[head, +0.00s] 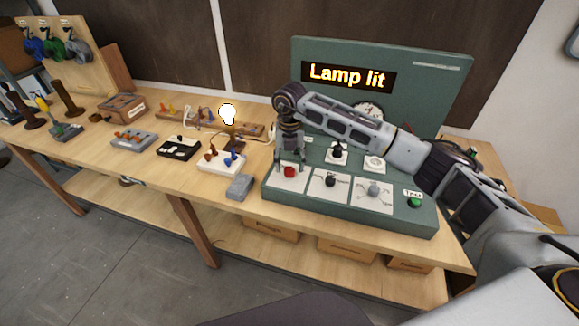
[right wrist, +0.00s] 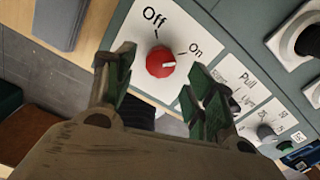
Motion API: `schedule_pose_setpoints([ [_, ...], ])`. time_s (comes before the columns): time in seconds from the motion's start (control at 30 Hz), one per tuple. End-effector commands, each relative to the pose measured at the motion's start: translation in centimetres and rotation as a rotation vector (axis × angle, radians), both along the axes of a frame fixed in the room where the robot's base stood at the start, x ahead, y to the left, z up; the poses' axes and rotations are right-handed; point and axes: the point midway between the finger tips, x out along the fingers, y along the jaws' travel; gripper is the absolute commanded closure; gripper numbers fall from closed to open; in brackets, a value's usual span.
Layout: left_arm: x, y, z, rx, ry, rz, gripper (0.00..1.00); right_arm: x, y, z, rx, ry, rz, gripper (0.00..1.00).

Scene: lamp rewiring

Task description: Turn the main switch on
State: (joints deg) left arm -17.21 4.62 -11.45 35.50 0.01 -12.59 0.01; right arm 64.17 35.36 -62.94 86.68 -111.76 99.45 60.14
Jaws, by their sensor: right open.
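The main switch is a red round knob (right wrist: 160,62) on a white plate marked Off and On. A pale mark on the knob points right, near the On line. In the head view the red knob (head: 290,171) sits at the left front of the green panel (head: 335,205). My right gripper (head: 291,158) hangs pointing down just above the knob. In the right wrist view its two green-padded fingers are apart, either side of the knob; whether they touch it I cannot tell. The panel's sign (head: 348,77) reads "Lamp lit", and the bulb (head: 228,114) glows white. My left gripper is not in view.
Right of the red knob are a black knob (head: 330,181), a grey knob (head: 374,190) and a green test button (head: 414,202). A grey block (head: 239,187) lies close left of the panel. Several small switch boxes and tools stand along the bench leftward.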

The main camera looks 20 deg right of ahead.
Motion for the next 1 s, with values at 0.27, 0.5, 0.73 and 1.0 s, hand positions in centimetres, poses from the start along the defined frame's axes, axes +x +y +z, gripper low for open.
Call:
schedule_pose_setpoints([
  [0.27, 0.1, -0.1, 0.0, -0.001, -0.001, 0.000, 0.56, 0.1, 0.0, 4.3, 0.001, -0.004, 0.001, 0.46],
  [0.5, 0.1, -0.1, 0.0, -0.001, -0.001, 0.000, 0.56, 0.1, 0.0, 7.5, 0.000, -0.002, 0.000, 0.46],
  [0.73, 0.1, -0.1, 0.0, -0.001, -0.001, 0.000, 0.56, 0.0, 0.0, 9.1, 0.000, 0.000, 0.000, 0.46],
  [1.0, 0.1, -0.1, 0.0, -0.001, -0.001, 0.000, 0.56, 0.0, 0.0, 9.4, 0.001, 0.000, 0.000, 0.46],
])
